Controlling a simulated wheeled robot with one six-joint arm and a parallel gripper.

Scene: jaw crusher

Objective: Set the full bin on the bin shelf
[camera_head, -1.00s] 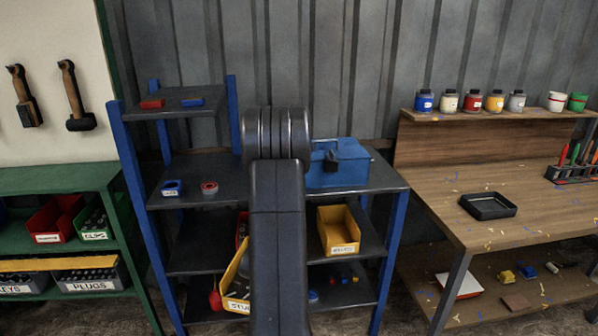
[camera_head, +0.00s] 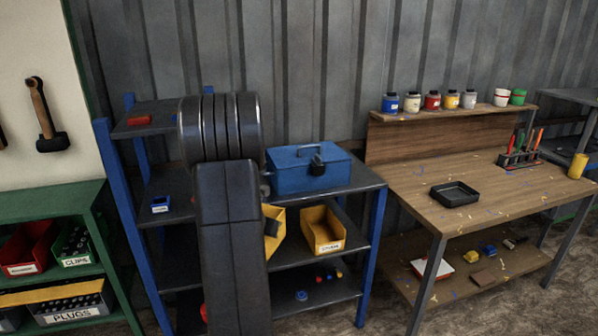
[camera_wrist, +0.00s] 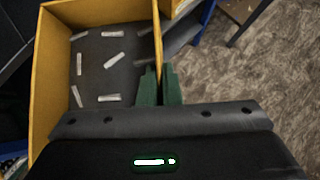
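A yellow bin (camera_head: 275,236) shows partly behind my arm in the head view, at the middle level of the dark shelf rack with blue posts (camera_head: 355,195). In the wrist view the yellow bin (camera_wrist: 47,90) holds several pale, short pieces on a dark floor. The green fingers of my gripper (camera_wrist: 158,86) are closed on its right wall. A second yellow bin (camera_head: 322,230) stands on the rack just to the right; its edge also shows in the wrist view (camera_wrist: 180,7). My arm hides most of the held bin in the head view, and whether it touches the shelf is unclear.
Small coloured items (camera_head: 328,277) lie on the board below. A wooden workbench (camera_head: 415,190) stands right, and a green rack (camera_head: 45,187) with bins stands left.

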